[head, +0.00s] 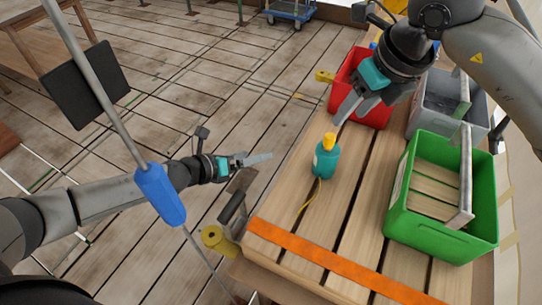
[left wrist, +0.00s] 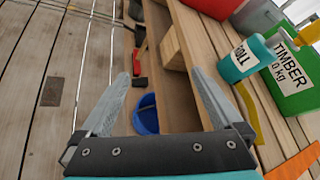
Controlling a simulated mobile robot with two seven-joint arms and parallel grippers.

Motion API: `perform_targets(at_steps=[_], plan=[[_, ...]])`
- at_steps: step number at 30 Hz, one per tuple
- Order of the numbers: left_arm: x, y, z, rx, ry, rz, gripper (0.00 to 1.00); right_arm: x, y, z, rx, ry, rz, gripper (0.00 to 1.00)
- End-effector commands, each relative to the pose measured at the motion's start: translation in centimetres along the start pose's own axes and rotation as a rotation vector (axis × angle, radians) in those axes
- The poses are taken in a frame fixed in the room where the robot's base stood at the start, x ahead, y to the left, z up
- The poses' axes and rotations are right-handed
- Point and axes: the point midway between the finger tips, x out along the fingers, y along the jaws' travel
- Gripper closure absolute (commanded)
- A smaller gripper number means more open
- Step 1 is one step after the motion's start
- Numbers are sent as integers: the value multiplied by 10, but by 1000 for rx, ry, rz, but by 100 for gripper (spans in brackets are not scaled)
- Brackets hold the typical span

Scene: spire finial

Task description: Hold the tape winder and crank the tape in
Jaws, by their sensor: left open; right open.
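The tape winder (head: 327,158) appears to be the teal, bottle-like body with a yellow top, standing upright on the slatted table. A thin yellow tape (head: 312,195) trails from its base toward the table's front. In the left wrist view, the teal body (left wrist: 240,64) bears a "ROLL" label, with a yellow strip (left wrist: 249,118) below it. My left gripper (head: 258,159) is open and empty, left of the table edge and apart from the winder. My right gripper (head: 352,108) is open above the table, just behind and right of the yellow top. A crank handle is not clearly distinguishable.
A green crate (head: 440,240) stands right of the winder, with a red bin (head: 345,95) and grey bin (head: 425,110) behind. An orange strip (head: 320,262) crosses the table front. A yellow roll (head: 213,238) hangs by the left edge. A blue container (left wrist: 146,118) sits lower down.

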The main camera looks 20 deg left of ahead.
Motion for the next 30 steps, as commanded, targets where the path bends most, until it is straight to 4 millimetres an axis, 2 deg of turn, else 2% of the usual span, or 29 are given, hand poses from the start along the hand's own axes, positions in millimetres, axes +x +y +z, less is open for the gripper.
perform_targets(at_steps=[1,3,6,10,15,19,23,30], plan=[[-4,-22,10,122,12,-57,0,0,0,0,0,0,0,50],[-10,-47,15,274,28,-125,0,0,0,0,0,0,0,50],[-21,-77,17,459,44,-210,0,0,0,0,0,0,0,50],[-34,-103,14,626,56,-288,0,0,0,0,0,0,0,50],[-43,-118,11,728,61,-337,0,0,0,0,0,0,0,50],[-38,-122,10,742,60,-344,0,0,0,0,0,0,0,50],[-24,-126,8,740,59,-344,0,0,0,0,0,0,0,50],[13,-138,1,738,59,-345,0,0,0,0,0,0,0,50]])
